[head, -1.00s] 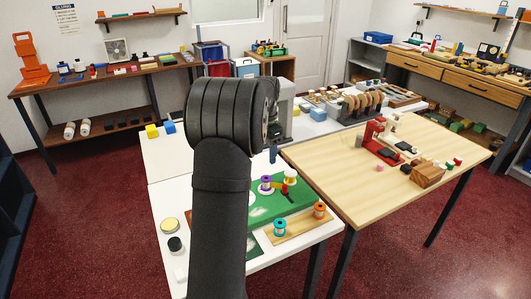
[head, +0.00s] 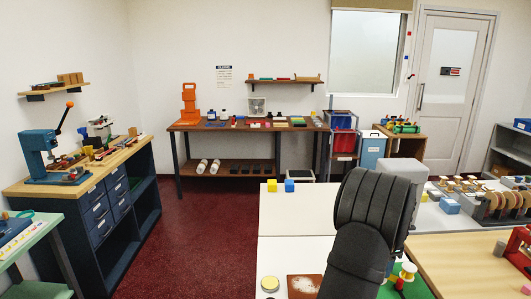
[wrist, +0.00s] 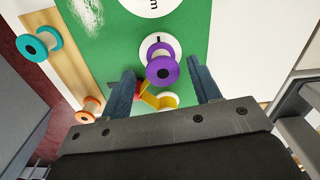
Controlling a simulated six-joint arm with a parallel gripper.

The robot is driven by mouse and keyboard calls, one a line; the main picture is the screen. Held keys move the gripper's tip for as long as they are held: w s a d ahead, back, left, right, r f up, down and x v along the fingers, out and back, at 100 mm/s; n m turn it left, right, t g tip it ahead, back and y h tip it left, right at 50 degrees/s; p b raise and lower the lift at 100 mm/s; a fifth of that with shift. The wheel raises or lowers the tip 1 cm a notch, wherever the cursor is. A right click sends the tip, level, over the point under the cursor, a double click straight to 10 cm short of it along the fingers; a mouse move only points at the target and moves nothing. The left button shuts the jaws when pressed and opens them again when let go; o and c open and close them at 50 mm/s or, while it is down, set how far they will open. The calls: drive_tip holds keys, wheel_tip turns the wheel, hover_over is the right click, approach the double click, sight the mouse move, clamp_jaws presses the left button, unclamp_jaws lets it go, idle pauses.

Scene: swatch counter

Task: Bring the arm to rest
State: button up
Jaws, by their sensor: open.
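My gripper (wrist: 163,71) is open in the wrist view, its two dark blue fingers apart and pointing down over a green board (wrist: 203,25). A purple spool (wrist: 162,68) stands on a white circle of the board and shows between the fingers; I cannot tell how far below them it is. A yellow spool (wrist: 167,101) and a red piece (wrist: 139,89) are nearer the palm, partly hidden by the gripper.
A wooden strip (wrist: 66,58) beside the board carries a teal spool (wrist: 32,47) and an orange spool (wrist: 91,107).

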drive_tip(key=shift+r, duration=0.75)
